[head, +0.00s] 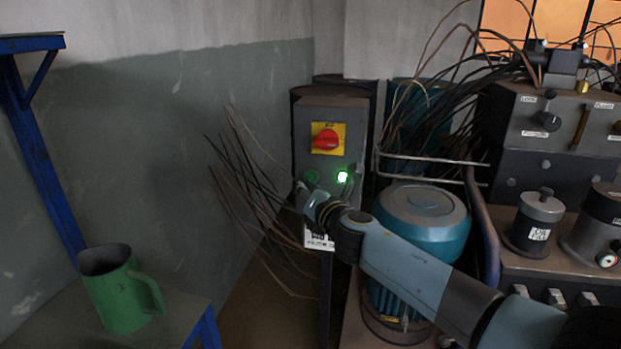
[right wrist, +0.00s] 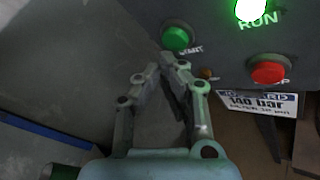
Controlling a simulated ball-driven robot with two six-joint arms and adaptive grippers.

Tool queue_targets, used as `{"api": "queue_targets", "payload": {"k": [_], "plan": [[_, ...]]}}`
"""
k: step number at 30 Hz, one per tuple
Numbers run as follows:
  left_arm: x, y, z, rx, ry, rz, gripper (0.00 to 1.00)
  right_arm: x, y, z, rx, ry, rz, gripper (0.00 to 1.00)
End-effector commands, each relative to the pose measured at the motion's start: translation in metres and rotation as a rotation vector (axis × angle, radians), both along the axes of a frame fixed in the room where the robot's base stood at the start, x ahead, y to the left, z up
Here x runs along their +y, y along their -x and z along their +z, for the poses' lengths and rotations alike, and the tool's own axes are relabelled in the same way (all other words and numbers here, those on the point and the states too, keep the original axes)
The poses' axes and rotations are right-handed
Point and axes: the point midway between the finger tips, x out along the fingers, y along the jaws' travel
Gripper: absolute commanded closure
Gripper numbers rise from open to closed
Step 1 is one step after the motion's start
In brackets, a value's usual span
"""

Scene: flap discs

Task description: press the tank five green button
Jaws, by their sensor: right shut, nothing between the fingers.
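The grey control box (head: 305,125) stands at the middle of the head view. Its round green button (right wrist: 177,38), marked START, shows in the right wrist view at the top, and dimly in the head view (head: 311,176). My right gripper (right wrist: 166,62) is shut and empty. Its tips are just below the green button in the right wrist view; I cannot tell if they touch it. In the head view the right gripper (head: 301,188) covers the lower left of the box front. My left gripper is not in view.
The box also bears a red rotary switch (head: 326,139), a lit green RUN lamp (right wrist: 251,10) and a red button (right wrist: 269,70). A 140 bar plate (right wrist: 258,101) hangs below. Loose wires (head: 250,180) stick out left; a teal motor (head: 421,215) stands right. A green jug (head: 118,300) stands front left.

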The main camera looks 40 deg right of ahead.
Motion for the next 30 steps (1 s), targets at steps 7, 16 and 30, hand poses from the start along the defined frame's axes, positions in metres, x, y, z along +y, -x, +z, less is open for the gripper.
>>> {"api": "queue_targets", "payload": {"k": [7,16,30], "plan": [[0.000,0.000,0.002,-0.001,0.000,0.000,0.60,0.010,0.008,-0.001,0.001,-0.002,0.001,1.00],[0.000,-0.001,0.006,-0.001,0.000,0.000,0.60,0.032,0.027,-0.001,0.001,-0.001,0.001,1.00],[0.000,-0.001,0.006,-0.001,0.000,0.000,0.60,0.038,0.033,0.000,0.001,-0.001,0.000,1.00]]}}
